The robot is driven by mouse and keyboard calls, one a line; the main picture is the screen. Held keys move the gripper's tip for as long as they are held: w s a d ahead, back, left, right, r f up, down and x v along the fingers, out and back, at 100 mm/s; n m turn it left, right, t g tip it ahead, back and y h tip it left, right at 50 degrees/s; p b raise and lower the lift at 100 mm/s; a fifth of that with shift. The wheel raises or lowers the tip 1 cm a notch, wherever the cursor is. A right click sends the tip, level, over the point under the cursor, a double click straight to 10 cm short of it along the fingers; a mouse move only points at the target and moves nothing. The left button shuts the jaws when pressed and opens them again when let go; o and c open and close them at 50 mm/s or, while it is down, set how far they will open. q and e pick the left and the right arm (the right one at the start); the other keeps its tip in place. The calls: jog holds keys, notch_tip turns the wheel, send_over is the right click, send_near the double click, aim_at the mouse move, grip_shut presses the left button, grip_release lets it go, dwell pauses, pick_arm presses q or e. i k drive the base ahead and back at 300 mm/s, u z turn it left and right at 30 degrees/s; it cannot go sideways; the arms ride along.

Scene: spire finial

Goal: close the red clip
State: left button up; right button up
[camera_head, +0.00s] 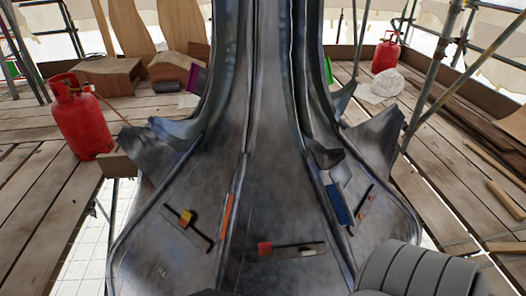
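The large dark metal spire base (250,170) fills the middle of the view, with several small coloured fittings on its flared foot. A small red block with a yellowish lower part (264,248) sits at the left end of a dark bar low in the centre. A yellow and red block (186,217) sits on another dark bar to the left. I cannot tell for certain which is the red clip, or whether it is open or shut. Neither of my grippers shows in this view.
An orange strip (227,214) and a blue piece (340,204) are also on the foot. A grey ribbed roll (415,272) is at the lower right. Red gas cylinders (82,118) stand on the plank deck (38,190). Scaffold poles (434,75) rise at the right.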

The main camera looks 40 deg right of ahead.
aim_at(265, 248)
jog(key=u, duration=1.65)
jog(key=k, duration=1.1)
jog(key=z, duration=1.15)
